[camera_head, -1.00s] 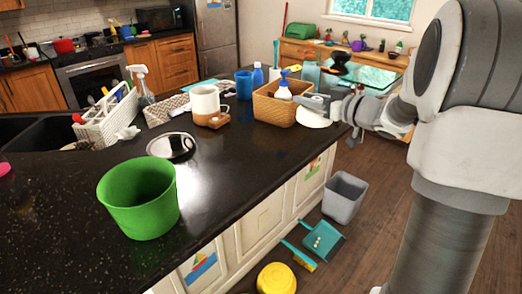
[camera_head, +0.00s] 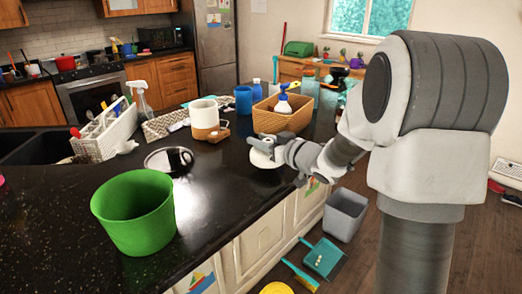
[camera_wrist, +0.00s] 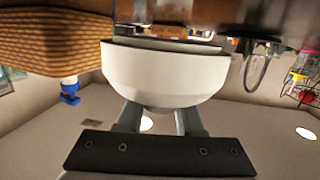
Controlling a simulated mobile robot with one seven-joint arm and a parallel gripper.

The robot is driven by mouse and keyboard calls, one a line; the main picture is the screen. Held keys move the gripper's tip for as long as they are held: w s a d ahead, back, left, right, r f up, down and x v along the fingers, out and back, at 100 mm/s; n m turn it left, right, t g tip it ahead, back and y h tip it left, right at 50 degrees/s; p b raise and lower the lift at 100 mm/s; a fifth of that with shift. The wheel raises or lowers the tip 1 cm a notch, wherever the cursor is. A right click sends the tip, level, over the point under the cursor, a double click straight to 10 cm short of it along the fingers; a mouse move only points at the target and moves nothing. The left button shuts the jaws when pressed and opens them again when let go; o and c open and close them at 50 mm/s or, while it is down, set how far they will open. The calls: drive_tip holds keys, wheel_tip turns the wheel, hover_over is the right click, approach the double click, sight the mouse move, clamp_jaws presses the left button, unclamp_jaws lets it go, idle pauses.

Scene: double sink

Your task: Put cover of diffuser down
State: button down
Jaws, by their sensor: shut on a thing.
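The white, bowl-shaped cover (camera_head: 262,160) is at my gripper in the head view, over the right edge of the dark counter, in front of the wicker basket. My gripper (camera_head: 268,146) partly hides it. In the wrist view the cover (camera_wrist: 165,75) fills the middle, and both fingers of my gripper (camera_wrist: 158,118) are shut on it. I cannot tell whether its far rim touches the counter. A white vessel with a wood-brown base (camera_head: 205,116), perhaps the diffuser, stands further left on the counter.
The wicker basket (camera_head: 270,122) with a blue-topped bottle (camera_head: 283,103) stands just behind my gripper. A round shiny metal dish (camera_head: 168,159) and a green bucket (camera_head: 135,212) are to the left. The counter (camera_head: 225,185) is bare between the dish and the cover.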

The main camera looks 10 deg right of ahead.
drive_tip(key=shift+f, duration=1.3)
drive_tip(key=shift+f, duration=0.2)
drive_tip(key=c, duration=0.5)
unclamp_jaws()
drive_tip(key=shift+c, duration=0.2)
drive_tip(key=shift+r, duration=0.15)
drive_tip(key=shift+r, duration=0.2)
drive_tip(key=v, duration=1.2)
drive_tip(key=shift+f, duration=0.15)
